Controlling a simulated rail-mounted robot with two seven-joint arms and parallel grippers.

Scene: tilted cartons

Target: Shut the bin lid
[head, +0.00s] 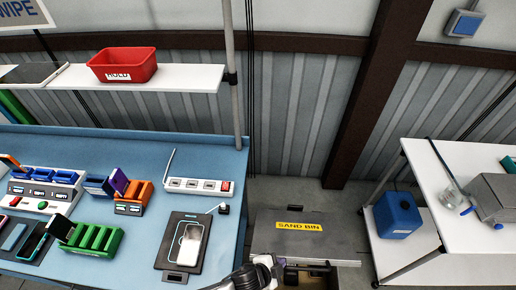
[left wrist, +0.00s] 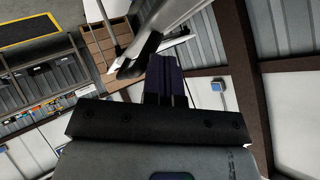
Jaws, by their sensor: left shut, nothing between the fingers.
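The sand bin's grey lid (head: 335,238) with a yellow SAND BIN label is in the lower middle of the head view. Part of the bin's brownish body (head: 318,280) shows below the lid's front edge. The lid looks raised or tilted back, but its exact angle is hard to tell. My left gripper (head: 270,268) is at the lid's lower left edge in the head view, shut and empty. Whether it touches the lid is unclear. Its dark fingers (left wrist: 166,82) are together in the left wrist view. My right gripper is not in view.
A blue workbench (head: 140,150) with chargers and trays stands left of the bin. A red bin (head: 122,68) sits on the shelf above. A white table (head: 450,185) and a blue container (head: 397,215) stand to the right. Floor shows between them.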

